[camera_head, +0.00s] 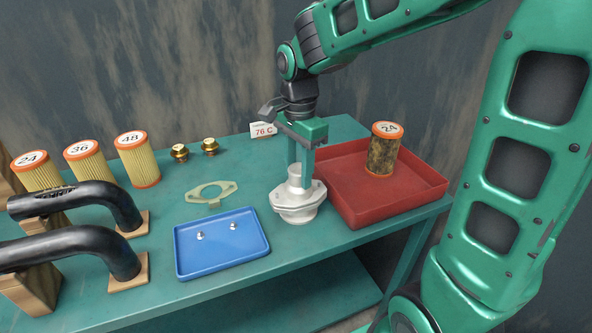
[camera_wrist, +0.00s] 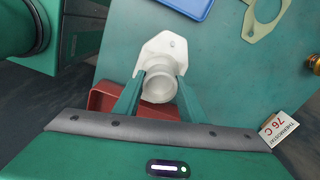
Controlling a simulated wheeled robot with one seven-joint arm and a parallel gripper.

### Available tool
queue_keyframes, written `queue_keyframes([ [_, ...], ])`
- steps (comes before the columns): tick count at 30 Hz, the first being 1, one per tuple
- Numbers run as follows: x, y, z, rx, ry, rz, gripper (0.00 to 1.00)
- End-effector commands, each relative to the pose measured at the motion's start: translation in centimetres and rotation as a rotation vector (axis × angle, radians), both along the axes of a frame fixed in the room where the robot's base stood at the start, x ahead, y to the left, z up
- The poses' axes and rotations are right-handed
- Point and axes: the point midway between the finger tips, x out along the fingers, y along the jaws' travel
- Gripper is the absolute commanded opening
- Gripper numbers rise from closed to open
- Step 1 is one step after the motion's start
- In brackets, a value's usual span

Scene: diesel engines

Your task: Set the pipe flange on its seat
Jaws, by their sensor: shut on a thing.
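The pipe flange (camera_head: 297,192) is a pale grey-white casting with a two-eared plate and a round neck. It is upright near the table's front edge, between the blue tray and the red tray. My gripper (camera_head: 300,178) comes straight down from above, its green fingers shut on either side of the neck. In the wrist view the flange (camera_wrist: 174,45) shows with a bolt hole in its far ear, and my gripper's fingers (camera_wrist: 158,82) flank the neck. A rounded pale body (camera_head: 299,216) is directly below the plate; I cannot tell whether a gap separates them.
A blue tray (camera_head: 188,262) with two small bolts is left of the flange. A red tray (camera_head: 432,192) holds a dirty filter (camera_head: 382,155). Black pipes (camera_head: 75,198), clean filters (camera_head: 137,162) and brass parts (camera_head: 180,152) stand left.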

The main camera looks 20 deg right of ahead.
Motion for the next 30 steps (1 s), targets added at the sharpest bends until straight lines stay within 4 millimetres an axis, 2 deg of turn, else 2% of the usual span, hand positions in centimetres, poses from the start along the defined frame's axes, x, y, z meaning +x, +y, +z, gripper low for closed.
queue_keyframes([
  [7,0.04,0.01,-0.13,0.0,-0.001,0.0,0.0],
  [8,0.05,0.01,-0.12,0.0,-0.001,0.0,0.4],
  [10,0.05,0.0,-0.12,0.001,-0.002,0.0,0.56],
  [11,0.05,0.01,-0.12,0.0,-0.001,0.0,0.59],
  [26,0.01,0.01,-0.13,0.0,0.0,0.0,0.56],
  [30,0.04,0.02,0.49,0.0,-0.001,0.0,0.56],
])
